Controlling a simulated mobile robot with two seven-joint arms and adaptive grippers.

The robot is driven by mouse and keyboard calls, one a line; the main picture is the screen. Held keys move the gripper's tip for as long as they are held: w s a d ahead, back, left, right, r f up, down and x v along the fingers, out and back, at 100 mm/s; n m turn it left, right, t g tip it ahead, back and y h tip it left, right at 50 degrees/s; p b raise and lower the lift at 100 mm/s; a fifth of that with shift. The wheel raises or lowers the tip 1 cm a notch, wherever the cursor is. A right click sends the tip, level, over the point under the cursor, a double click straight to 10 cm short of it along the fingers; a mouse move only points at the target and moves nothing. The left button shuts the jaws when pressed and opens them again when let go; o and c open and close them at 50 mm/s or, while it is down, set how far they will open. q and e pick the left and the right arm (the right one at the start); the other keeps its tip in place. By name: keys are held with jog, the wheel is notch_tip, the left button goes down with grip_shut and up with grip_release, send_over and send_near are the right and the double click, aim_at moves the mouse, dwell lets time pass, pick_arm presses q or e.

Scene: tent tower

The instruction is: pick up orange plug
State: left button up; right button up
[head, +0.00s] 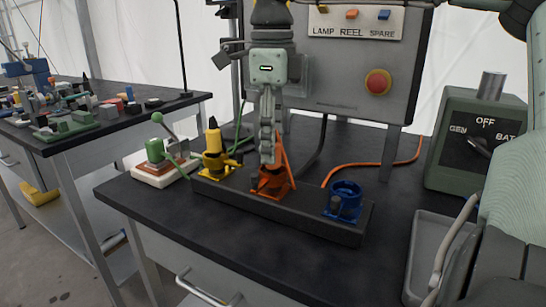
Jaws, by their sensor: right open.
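The orange plug (281,155) stands in the orange socket (272,186), in the middle of a dark block on the bench. My right gripper (267,150) points straight down at it, its fingers in front of the plug's upper part and hiding some of it. The fingers are seen nearly edge-on; I cannot tell whether they touch the plug. My right gripper is open. My left gripper is not in view.
A yellow plug (213,139) stands left of the orange one, and a blue socket (345,199) is at right. A green-knobbed lever (157,146) is farther left. A panel with a red button (378,82) rises behind. A green switch box (462,148) and grey tray (424,255) are at right.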

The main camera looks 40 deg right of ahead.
notch_tip(320, 180, down, 2)
jog(key=shift+f, duration=0.1)
grip_shut()
dwell(0.4)
jog(key=shift+d, duration=0.1)
